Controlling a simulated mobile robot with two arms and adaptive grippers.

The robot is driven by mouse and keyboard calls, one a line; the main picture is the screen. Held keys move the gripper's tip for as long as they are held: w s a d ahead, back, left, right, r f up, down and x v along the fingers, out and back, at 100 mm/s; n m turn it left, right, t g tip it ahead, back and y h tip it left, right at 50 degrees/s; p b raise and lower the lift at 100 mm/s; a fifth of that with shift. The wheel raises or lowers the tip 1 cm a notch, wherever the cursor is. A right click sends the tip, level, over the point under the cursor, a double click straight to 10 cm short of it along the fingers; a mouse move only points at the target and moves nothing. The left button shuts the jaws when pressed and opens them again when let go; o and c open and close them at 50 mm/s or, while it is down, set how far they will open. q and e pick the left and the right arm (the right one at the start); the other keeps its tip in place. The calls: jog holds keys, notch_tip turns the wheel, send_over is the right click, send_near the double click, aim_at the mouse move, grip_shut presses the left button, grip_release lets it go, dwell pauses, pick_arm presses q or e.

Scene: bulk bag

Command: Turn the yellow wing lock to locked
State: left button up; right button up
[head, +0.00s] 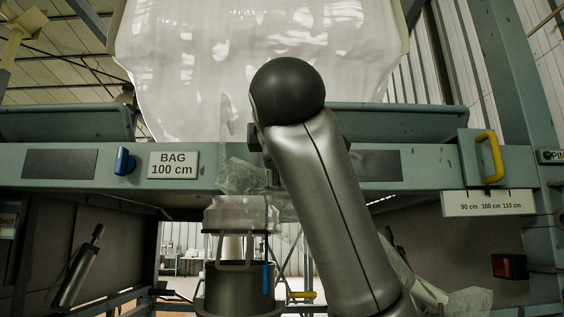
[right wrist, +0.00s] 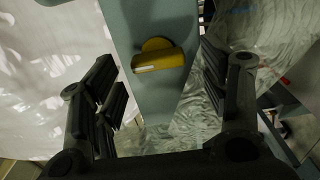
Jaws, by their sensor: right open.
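The yellow wing lock (right wrist: 160,60) shows in the right wrist view, on a grey-green beam (right wrist: 150,25). Its wing lies nearly level across the beam in that picture, with a round yellow part behind it. My right gripper (right wrist: 161,84) is open, one finger on each side of the lock, with clear gaps and no contact visible. In the head view my right arm (head: 330,200) stands in front of the frame and hides most of its gripper. I cannot make out this lock there. My left gripper is not in view.
The white bulk bag (head: 210,65) hangs above the crossbeam (head: 220,178). A blue knob (head: 124,161) sits beside the "BAG 100 cm" label (head: 173,164). A yellow handle (head: 491,157) is above a 90–110 cm scale (head: 489,204). Clear film (right wrist: 200,115) hangs close to the right finger.

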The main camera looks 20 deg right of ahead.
jog(key=v, duration=0.9)
jog(key=shift+a, duration=0.25)
jog(key=shift+s+r, duration=0.1)
jog(key=shift+s, duration=0.05)
jog(key=shift+s+d, duration=0.1)
jog(key=shift+s, duration=0.1)
jog(key=shift+w, duration=0.15)
